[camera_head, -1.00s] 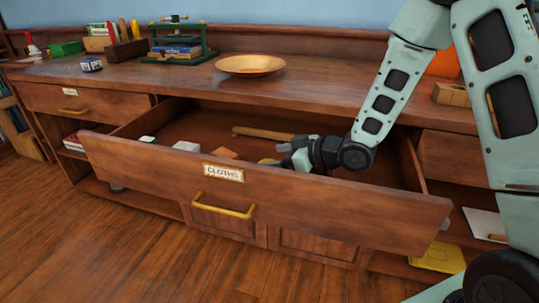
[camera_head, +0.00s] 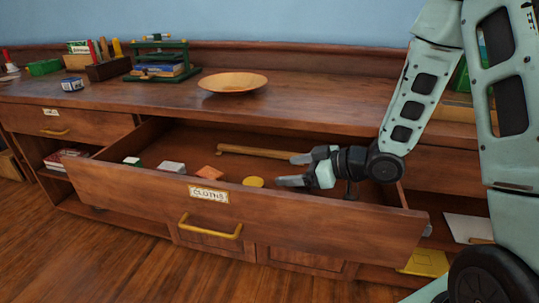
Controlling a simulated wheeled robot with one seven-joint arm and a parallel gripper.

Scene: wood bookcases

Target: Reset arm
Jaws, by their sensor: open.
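My gripper (camera_head: 300,170) is open, with its two fingers spread and pointing left. It is over the right part of the open drawer (camera_head: 120,190) labelled CLOTHS (camera_head: 208,194). Nothing shows between the fingers. A round yellow thing (camera_head: 253,182) lies in the drawer just left of the lower finger. A wooden stick (camera_head: 255,151) lies at the back of the drawer, its right end by the upper finger; I cannot tell if they touch.
The drawer also holds an orange block (camera_head: 209,173), a white block (camera_head: 172,167) and a small green-and-white thing (camera_head: 132,161). A wooden plate (camera_head: 232,83) and a green press (camera_head: 160,62) stand on the counter (camera_head: 310,105). The drawer's front (camera_head: 280,225) juts out below my gripper.

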